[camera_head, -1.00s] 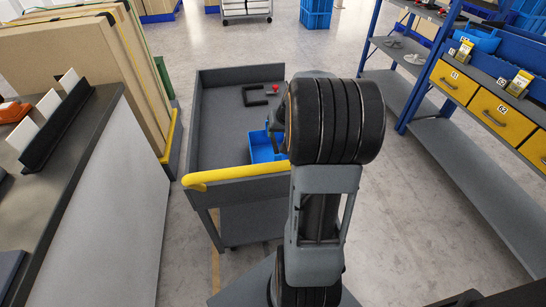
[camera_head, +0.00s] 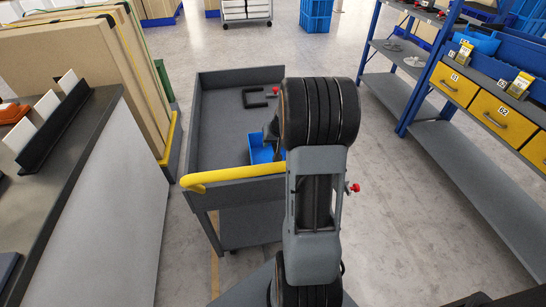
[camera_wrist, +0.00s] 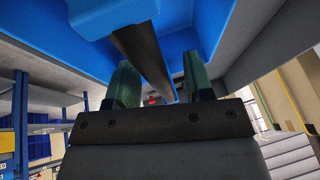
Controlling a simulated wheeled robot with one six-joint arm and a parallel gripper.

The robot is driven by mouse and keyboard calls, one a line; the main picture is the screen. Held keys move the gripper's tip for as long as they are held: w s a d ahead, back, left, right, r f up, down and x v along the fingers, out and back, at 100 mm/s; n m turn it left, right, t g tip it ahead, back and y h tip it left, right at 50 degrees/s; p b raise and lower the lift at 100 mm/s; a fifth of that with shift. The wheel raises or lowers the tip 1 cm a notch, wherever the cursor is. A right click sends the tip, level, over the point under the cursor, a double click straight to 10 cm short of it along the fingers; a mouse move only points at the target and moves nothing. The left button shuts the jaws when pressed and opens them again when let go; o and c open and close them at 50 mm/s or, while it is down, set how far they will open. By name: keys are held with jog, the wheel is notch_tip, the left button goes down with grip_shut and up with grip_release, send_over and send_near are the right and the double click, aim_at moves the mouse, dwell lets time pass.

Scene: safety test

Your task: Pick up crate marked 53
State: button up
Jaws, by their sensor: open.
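A blue crate (camera_head: 261,152) sits in the grey cart, partly hidden behind my arm in the head view. No number on it can be read. In the wrist view, blue crate surfaces (camera_wrist: 205,18) fill the top of the picture, close to my gripper (camera_wrist: 158,78). My gripper's two green-grey fingers stand apart. A dark bar (camera_wrist: 142,55) runs through the gap between them, with space showing on its right side. I cannot tell whether either finger touches it. In the head view my arm hides most of the gripper.
The grey cart (camera_head: 205,120) has raised walls and a yellow handle (camera_head: 230,174). A black bracket-shaped item (camera_head: 255,104) lies in it. A counter (camera_head: 100,120) stands left, tall boxed panels (camera_head: 70,55) behind it. Shelving with yellow drawers (camera_head: 495,115) stands right. Floor between cart and shelving is clear.

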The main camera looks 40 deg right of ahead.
jog(key=shift+c, duration=0.5)
grip_shut()
jog(key=shift+r, duration=0.15)
